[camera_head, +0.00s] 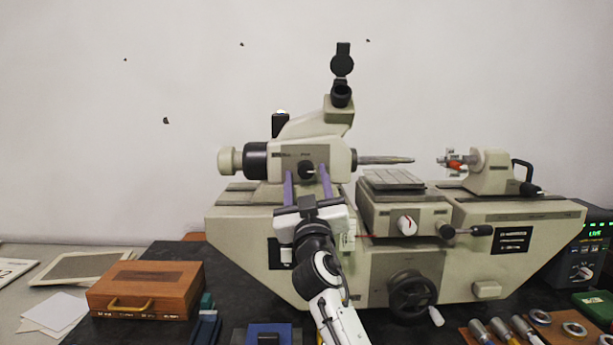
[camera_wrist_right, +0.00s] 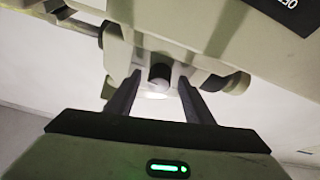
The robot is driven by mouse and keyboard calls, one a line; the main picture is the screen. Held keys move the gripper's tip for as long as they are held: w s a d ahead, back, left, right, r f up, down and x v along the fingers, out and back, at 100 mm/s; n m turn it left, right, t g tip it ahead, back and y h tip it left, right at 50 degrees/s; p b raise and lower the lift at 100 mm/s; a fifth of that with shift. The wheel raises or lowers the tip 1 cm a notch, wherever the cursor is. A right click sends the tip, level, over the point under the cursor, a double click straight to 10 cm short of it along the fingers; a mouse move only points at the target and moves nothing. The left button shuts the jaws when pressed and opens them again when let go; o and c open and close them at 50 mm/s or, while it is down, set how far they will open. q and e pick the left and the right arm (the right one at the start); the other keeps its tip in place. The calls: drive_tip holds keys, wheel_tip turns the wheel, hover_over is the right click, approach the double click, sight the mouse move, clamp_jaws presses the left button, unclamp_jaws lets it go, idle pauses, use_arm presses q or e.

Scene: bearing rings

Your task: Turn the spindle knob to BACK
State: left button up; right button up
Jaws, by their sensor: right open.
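The beige machine's headstock (camera_head: 340,155) carries a small black knob (camera_head: 306,170) on its front face, taken as the spindle knob. My right gripper (camera_head: 306,169) reaches up from below with its two purple fingers apart, one on each side of the knob. In the right wrist view the dark round knob (camera_wrist_right: 160,74) shows between the open fingertips (camera_wrist_right: 159,78); a gap seems to remain on both sides. I cannot read the knob's setting or any marks around it. My left gripper is not in view.
A slide table (camera_head: 394,181) with a white dial (camera_head: 407,225) stands right of my gripper. A black handwheel (camera_head: 413,295) sits lower on the machine base. A wooden case (camera_head: 146,289) lies at left, and several metal parts lie on a wooden board (camera_head: 480,338) at lower right.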

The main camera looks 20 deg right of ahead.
drive_tip(key=shift+w+d+r, duration=0.1)
drive_tip(key=shift+w, duration=0.2)
drive_tip(key=c, duration=1)
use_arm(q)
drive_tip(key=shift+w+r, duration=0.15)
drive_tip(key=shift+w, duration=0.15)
use_arm(e)
drive_tip(key=shift+c, duration=0.2)
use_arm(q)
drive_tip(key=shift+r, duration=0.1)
